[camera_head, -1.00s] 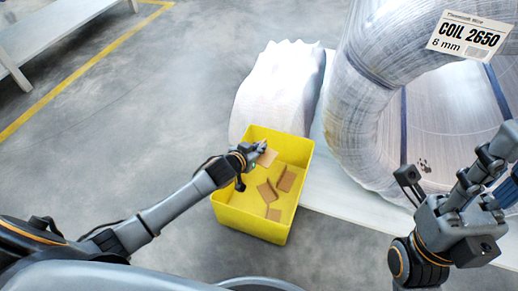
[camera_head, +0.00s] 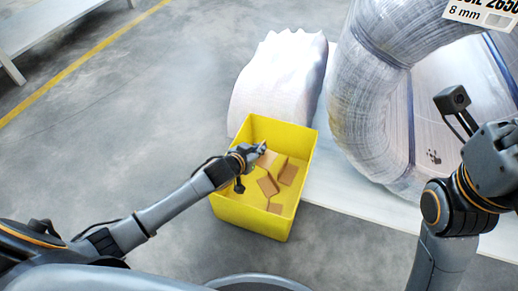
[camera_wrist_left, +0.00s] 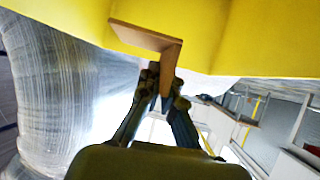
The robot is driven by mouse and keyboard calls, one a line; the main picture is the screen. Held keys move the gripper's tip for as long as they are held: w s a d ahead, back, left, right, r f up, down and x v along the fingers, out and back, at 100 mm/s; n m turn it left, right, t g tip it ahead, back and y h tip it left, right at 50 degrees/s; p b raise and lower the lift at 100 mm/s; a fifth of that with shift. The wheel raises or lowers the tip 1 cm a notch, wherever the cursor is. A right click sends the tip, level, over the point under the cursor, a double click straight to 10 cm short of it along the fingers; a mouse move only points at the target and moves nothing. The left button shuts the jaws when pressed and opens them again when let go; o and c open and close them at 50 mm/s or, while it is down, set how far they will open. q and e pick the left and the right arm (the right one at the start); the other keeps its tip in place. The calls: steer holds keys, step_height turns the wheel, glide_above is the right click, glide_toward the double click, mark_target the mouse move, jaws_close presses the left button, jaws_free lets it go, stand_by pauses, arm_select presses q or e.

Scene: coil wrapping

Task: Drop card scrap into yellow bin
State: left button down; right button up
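The yellow bin (camera_head: 245,205) stands on the floor with several brown card scraps (camera_head: 268,186) lying inside. My left gripper (camera_head: 262,147) is over the bin's opening, inside the line of its rim. It is shut on a bent tan card scrap (camera_head: 266,159). In the left wrist view, the fingertips (camera_wrist_left: 165,88) pinch one leg of this L-shaped card scrap (camera_wrist_left: 145,36), with the yellow bin wall (camera_wrist_left: 240,40) behind it. My right gripper (camera_head: 495,160) is at the right edge, partly cut off; its fingers cannot be made out.
A large wrapped coil (camera_head: 365,110) with a label stands on a pale platform (camera_head: 345,210) right of the bin. A white wrapped bundle (camera_head: 280,80) sits behind the bin. A bench (camera_head: 45,30) is at the far left. The grey floor left is clear.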

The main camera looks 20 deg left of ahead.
arm_select(q)
steer(key=c, duration=1.4)
jaws_free()
steer(key=shift+c, duration=0.2)
steer(key=v, duration=1.2)
